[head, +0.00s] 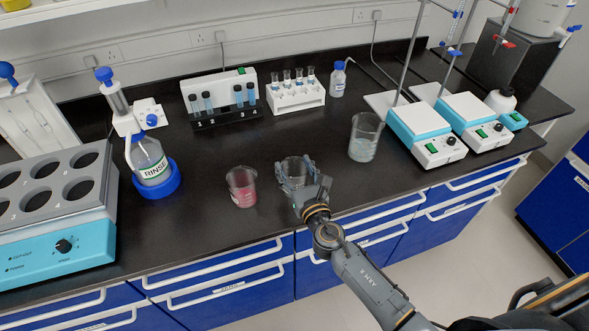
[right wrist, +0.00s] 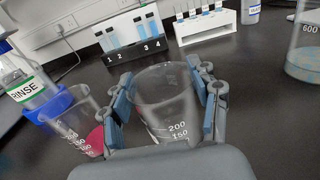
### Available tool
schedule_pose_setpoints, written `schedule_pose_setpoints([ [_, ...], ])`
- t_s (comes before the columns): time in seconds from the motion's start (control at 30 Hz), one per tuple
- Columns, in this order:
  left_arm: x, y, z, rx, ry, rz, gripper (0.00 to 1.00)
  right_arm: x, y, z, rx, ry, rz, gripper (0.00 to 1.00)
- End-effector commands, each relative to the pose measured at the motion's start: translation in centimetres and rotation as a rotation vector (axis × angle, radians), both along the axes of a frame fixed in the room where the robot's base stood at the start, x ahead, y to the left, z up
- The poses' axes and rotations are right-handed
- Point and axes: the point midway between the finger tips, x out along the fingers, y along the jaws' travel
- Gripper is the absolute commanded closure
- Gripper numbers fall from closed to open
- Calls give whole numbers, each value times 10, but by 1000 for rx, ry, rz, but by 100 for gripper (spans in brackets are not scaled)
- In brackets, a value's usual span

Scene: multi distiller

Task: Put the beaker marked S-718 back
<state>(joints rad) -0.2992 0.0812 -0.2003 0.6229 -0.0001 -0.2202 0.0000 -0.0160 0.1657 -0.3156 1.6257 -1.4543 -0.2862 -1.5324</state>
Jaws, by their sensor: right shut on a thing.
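My right gripper (head: 297,176) is shut around a clear glass beaker (head: 292,165) near the front of the black bench. In the right wrist view the same beaker (right wrist: 163,100) stands upright between the two blue-grey fingers, with marks 200 and 150. It looks empty. I cannot read S-718 on any beaker. A beaker with pink liquid (head: 242,187) stands just left of the held one. A larger beaker with pale liquid (head: 364,138) stands to the right. I cannot tell whether the held beaker touches the bench. My left gripper is not in view.
A RINSE bottle (head: 151,163) in a blue ring and a heater block with round wells (head: 67,212) stand left. Behind are a numbered tube holder (head: 222,98) and a white tube rack (head: 296,95). Hotplates (head: 418,125) stand right. The bench between has free room.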

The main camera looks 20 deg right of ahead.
Motion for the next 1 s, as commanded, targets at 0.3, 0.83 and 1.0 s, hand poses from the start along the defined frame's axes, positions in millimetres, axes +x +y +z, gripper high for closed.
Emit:
schedule_pose_setpoints([
  [0.3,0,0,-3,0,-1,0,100,0,0,-3,-1,0,0,16],
  [0.83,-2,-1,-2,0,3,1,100,-17,0,-2,-2,3,1,16],
  [1.0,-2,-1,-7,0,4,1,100,-55,-2,-3,-2,3,1,16],
])
